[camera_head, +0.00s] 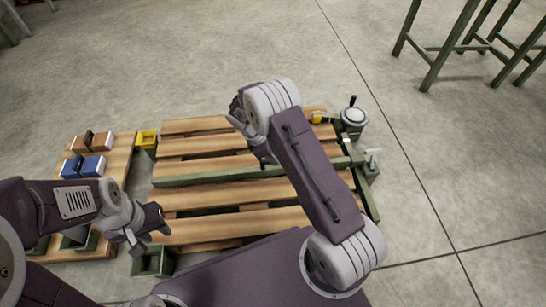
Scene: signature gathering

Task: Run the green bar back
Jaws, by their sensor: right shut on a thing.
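A long green bar (205,178) lies across the slatted wooden pallet (200,145), from its left side to a metal fitting (371,157) at the right edge. My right gripper (266,157) points down at the middle of the bar, under my own wrist. It is shut on the bar as far as I can tell; the contact is partly hidden. My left gripper (148,232) is open and empty above the pallet's near left corner, with its fingers apart.
A wooden board (119,162) at left carries brown and blue blocks (84,167). A yellow-topped green holder (147,139) and a green box (153,262) stand at the pallet's left corners. A handwheel (354,117) stands at the far right corner. Open floor lies beyond.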

